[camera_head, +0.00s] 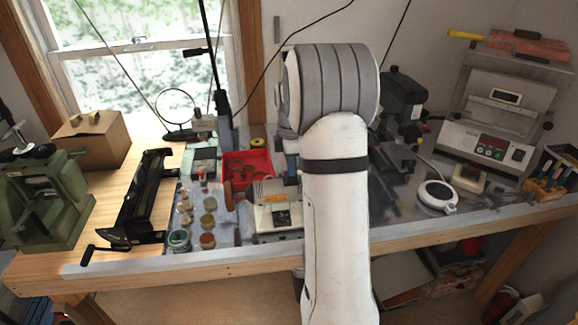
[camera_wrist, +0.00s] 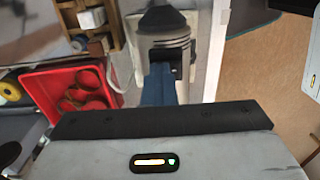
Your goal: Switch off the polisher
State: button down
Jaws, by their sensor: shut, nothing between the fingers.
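In the head view the polisher (camera_head: 276,215) is a pale grey bench machine near the table's front edge, with a brown wheel (camera_head: 228,196) on its left. My white arm covers its right side, and no switch can be made out. In the wrist view my gripper (camera_wrist: 160,72) has its blue fingers shut and empty. Its tips are close to a silver ribbed part with a black cone (camera_wrist: 163,19). This looks like part of the polisher, but I cannot tell whether the fingers touch it.
A red bin (camera_head: 233,170) stands behind the polisher and also shows in the wrist view (camera_wrist: 46,106). Small jars (camera_head: 207,222) stand to its left. A dark green machine (camera_head: 402,98) stands right of my arm. A round white device (camera_head: 437,195) lies farther right.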

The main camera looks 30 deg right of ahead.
jog(key=shift+s+a+f, duration=0.3)
jog(key=shift+a+f, duration=0.1)
jog(key=shift+f, duration=0.2)
jog(key=shift+s, duration=0.25)
jog(key=shift+s+a+r, duration=0.1)
jog(key=shift+s+a, duration=0.1)
jog(key=shift+s, duration=0.1)
jog(key=shift+w+r, duration=0.1)
jog(key=shift+r, duration=0.15)
notch_tip(320, 180, up, 15)
jog(key=p, duration=0.1)
jog(key=shift+w+d+f, duration=0.2)
jog(key=shift+w+d, duration=0.1)
jog(key=shift+w, duration=0.1)
